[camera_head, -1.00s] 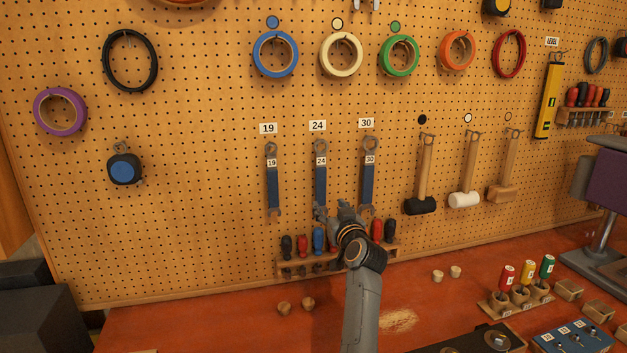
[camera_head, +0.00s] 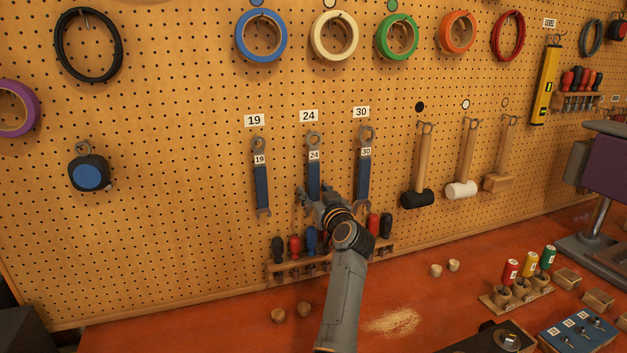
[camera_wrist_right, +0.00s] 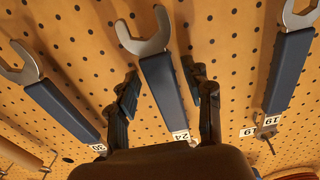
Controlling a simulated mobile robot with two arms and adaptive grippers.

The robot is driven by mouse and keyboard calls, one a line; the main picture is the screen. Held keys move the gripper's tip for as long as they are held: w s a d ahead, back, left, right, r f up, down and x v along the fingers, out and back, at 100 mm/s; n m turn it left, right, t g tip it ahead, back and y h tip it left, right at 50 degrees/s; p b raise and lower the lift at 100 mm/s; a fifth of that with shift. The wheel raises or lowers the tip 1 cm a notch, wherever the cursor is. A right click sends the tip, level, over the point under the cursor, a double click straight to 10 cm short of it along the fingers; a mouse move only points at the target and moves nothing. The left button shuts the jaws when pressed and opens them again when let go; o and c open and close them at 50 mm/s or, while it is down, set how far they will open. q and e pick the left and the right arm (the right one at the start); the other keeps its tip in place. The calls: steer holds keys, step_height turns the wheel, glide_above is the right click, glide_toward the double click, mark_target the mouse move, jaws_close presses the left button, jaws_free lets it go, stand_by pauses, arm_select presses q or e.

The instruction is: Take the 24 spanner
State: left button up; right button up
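The 24 spanner (camera_head: 313,172) hangs upright on the pegboard under its 24 label, with a blue handle and grey ends. My right gripper (camera_head: 314,197) is at its lower part and hides its bottom end in the head view. In the right wrist view the 24 spanner (camera_wrist_right: 164,88) lies between the two fingers of my right gripper (camera_wrist_right: 162,82). The fingers are apart, with a visible gap on each side of the handle. My left gripper is not in view.
The 19 spanner (camera_head: 261,185) hangs to the left and the 30 spanner (camera_head: 363,180) close to the right. A rack of screwdrivers (camera_head: 283,272) sits below, partly behind my right arm. A black-headed mallet (camera_head: 418,197) hangs further right.

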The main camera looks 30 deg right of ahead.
steer(key=shift+w+a+f, duration=0.1)
steer(key=shift+w+f, duration=0.1)
steer(key=shift+w, duration=0.1)
jaws_close()
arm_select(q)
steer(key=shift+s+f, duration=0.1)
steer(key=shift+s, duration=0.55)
arm_select(e)
steer(key=shift+s+r, duration=0.1)
steer(key=shift+r, duration=0.15)
steer(key=shift+r+p, duration=0.65)
steer(key=shift+p, duration=0.1)
arm_select(q)
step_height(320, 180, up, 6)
steer(key=p, duration=0.4)
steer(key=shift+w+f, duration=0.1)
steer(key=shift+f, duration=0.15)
arm_select(e)
steer(key=v, duration=1.8)
